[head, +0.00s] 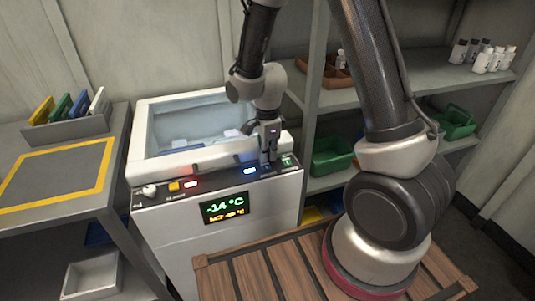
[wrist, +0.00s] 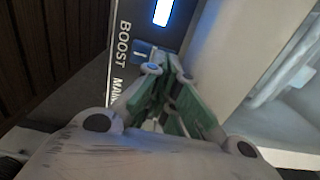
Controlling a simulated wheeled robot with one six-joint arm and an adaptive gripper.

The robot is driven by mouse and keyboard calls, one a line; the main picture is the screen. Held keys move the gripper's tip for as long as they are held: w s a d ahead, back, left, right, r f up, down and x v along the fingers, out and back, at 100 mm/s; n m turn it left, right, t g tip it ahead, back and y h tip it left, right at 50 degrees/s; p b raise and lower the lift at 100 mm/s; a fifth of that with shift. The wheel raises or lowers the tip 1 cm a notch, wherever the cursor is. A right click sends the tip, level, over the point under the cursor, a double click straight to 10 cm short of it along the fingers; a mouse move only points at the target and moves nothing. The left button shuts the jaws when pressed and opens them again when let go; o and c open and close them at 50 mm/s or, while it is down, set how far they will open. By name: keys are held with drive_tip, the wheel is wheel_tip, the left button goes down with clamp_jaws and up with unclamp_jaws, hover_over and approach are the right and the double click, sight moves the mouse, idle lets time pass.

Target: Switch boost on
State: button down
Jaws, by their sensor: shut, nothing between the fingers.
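The white freezer (head: 150,240) has a dark control strip along its top front edge. In the wrist view, the blue boost switch (wrist: 141,50) sits beside the printed word BOOST, with a white line mark showing on it. A lit blue lamp (wrist: 163,11) is near it; this lamp also glows in the head view (head: 249,171). My gripper (head: 268,156) points down at the right part of the strip, shut and empty. In the wrist view its fingertips (wrist: 168,70) overlap the switch's edge; I cannot tell whether they touch it. They hide part of the switch.
The strip also carries a white knob (head: 149,190), an orange button (head: 173,186) and a red lamp (head: 191,184). The freezer's top is open. A shelf (head: 430,82) with bottles and green bins stands right; a table (head: 20,218) stands left.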

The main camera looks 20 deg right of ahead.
drive_tip(key=shift+f, duration=0.3)
drive_tip(key=shift+s, duration=0.1)
drive_tip(key=shift+s+r, duration=0.25)
drive_tip(key=shift+s, duration=0.35)
drive_tip(key=shift+w+r, duration=0.1)
drive_tip(key=shift+r, duration=0.05)
